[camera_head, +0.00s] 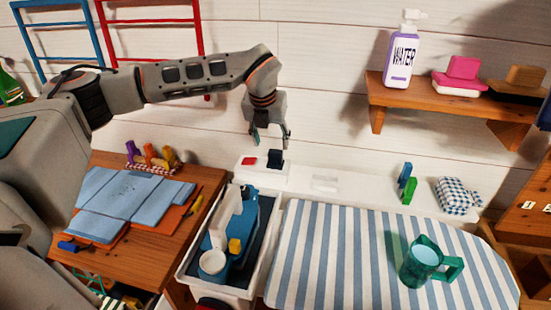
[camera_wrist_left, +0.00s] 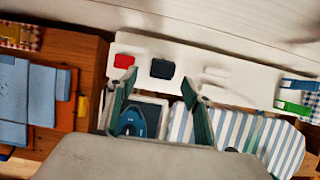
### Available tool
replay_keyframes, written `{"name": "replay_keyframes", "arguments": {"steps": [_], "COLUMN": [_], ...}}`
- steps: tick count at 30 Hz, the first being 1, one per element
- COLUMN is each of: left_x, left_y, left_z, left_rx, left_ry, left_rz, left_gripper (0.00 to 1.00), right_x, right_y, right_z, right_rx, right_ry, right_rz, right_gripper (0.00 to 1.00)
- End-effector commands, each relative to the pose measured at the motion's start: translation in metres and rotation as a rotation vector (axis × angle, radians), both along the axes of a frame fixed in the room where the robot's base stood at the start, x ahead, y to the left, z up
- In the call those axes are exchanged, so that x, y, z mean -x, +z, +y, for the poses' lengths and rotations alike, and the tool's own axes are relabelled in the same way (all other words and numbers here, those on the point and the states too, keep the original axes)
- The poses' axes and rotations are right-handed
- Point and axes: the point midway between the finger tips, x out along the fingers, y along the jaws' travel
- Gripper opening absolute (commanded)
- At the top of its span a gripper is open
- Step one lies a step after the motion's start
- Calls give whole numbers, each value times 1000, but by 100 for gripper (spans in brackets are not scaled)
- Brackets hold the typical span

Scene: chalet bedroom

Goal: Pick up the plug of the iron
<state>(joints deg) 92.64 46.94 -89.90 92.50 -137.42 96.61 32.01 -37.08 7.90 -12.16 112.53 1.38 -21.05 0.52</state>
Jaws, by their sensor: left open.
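The dark navy plug (camera_head: 275,158) sits on the white ledge behind the ironing board, just right of a red switch (camera_head: 249,161). In the left wrist view the plug (camera_wrist_left: 162,68) shows just beyond the fingertips, between them. My left gripper (camera_head: 271,139) is open and empty, pointing down above the plug with a gap. It also shows in the left wrist view (camera_wrist_left: 159,82). The blue iron (camera_head: 257,222) rests in a white tray (camera_head: 188,272) in front of the ledge. Its cord cannot be made out. My right gripper is not in view.
A striped ironing board (camera_head: 340,255) carries a teal mug (camera_head: 422,262). Blue and green clips (camera_head: 409,188) and a checked bundle (camera_head: 457,196) are on the ledge at right. A wooden table (camera_head: 208,182) with folded blue cloth stands left. A shelf (camera_head: 430,98) holds a bottle (camera_head: 402,55).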

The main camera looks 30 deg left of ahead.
Motion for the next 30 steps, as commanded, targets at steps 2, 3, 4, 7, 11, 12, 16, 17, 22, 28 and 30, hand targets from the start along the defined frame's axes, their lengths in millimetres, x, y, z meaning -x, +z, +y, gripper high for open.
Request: {"name": "replay_keyframes", "arguments": {"steps": [2, 3, 4, 7, 11, 12, 16, 17, 22, 28, 30], "left_x": [-3, -4, -5, -10, -18, -20, -27, -28, -30, -30, -30], "left_y": [-9, -13, -16, -24, -39, -45, -60, -62, -67, -67, -67], "left_z": [1, 0, 0, 0, -1, -2, 0, 0, 1, 1, 1], "left_rx": [-1, -1, -1, 0, 0, 0, 0, 1, 2, 2, 1], "left_ry": [1, -1, -1, -1, -2, -2, -1, -1, -3, -3, -3], "left_rz": [3, 3, 3, 2, 3, 4, 3, 3, 2, 2, 1], "left_gripper": [50, 50, 50, 50, 50, 50, 50, 50, 50, 34, 16], "right_x": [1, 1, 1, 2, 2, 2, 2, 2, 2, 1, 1], "right_y": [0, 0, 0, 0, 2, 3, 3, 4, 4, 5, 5], "right_z": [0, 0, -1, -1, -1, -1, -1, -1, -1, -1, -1], "right_rx": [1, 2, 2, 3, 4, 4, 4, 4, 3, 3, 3], "right_ry": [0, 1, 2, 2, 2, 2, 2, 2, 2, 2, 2], "right_rz": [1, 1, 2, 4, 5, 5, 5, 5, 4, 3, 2], "right_gripper": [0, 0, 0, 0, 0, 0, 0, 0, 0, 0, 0]}}
